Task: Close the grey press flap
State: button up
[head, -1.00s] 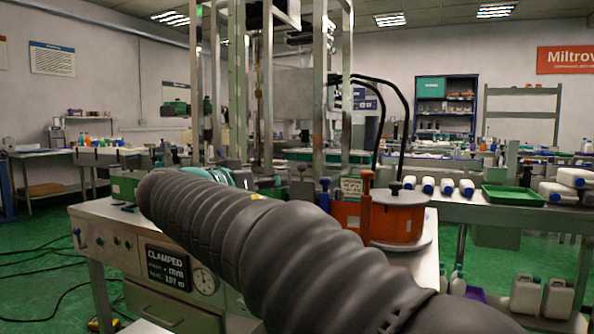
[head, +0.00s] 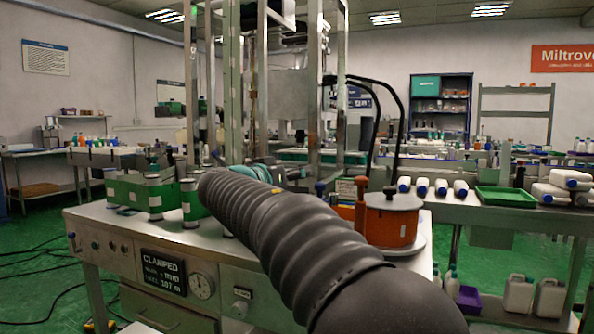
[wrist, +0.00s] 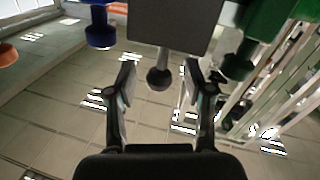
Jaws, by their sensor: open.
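In the wrist view a dark grey block (wrist: 172,30), which looks like the grey press flap, hangs at the top centre. A short stem with a round grey knob (wrist: 159,79) sticks out from it. My gripper (wrist: 160,68) is open, with one finger on each side of the knob. A gap shows between the knob and each finger, so it does not look gripped.
A blue knob (wrist: 100,28) and a green part (wrist: 265,35) flank the grey block in the wrist view. In the head view green blocks (head: 150,194) stand on the machine table, with an orange drum (head: 390,222) to the right. A display (head: 163,272) reads CLAMPED.

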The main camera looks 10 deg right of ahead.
jog(key=shift+w+d, duration=0.3)
jog(key=shift+d, duration=0.05)
grip_shut()
jog(key=shift+w+a, duration=0.1)
jog(key=shift+a, duration=0.1)
